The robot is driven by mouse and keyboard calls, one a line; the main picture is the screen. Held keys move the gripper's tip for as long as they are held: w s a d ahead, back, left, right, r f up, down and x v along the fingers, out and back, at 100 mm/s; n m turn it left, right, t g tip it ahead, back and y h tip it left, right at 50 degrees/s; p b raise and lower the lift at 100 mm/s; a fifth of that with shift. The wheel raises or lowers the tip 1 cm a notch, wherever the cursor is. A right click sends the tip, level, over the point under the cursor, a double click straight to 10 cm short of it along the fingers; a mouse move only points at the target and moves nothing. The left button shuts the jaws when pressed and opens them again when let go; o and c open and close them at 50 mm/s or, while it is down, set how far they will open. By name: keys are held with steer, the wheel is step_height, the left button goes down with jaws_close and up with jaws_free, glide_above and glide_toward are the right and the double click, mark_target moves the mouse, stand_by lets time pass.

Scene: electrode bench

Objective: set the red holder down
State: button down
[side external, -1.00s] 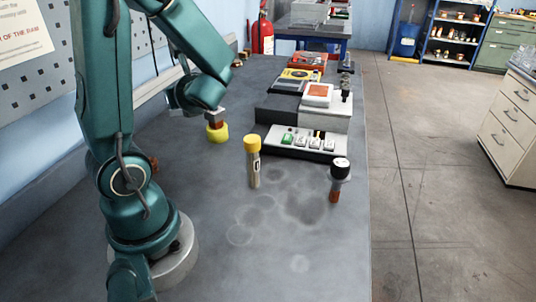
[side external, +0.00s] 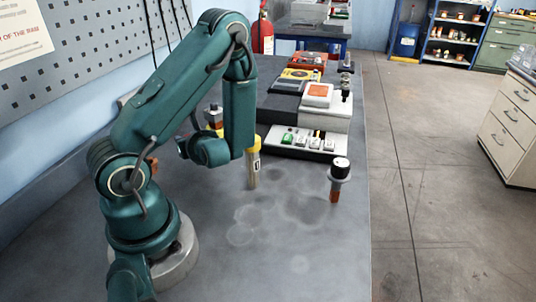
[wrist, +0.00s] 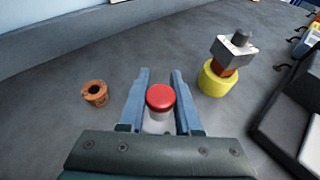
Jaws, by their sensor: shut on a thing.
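The red holder (wrist: 160,98) shows in the wrist view as a round red cap on a pale body. My gripper (wrist: 160,74) is shut on it, with one blue finger on each side. The lower part of the holder is largely hidden, and I cannot tell whether its base touches the bench. In the side view my arm hides the holder and the fingers.
In the wrist view an orange-brown ring-shaped piece (wrist: 95,93) lies left of my gripper. A yellow cylinder (wrist: 213,82) topped by a grey block stands to the right. The side view shows a yellow-capped tube (side external: 253,168) and a black-topped piece (side external: 340,170).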

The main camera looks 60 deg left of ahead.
steer(key=shift+f, duration=2.35)
steer(key=c, duration=0.6)
jaws_free()
steer(key=shift+f, duration=0.1)
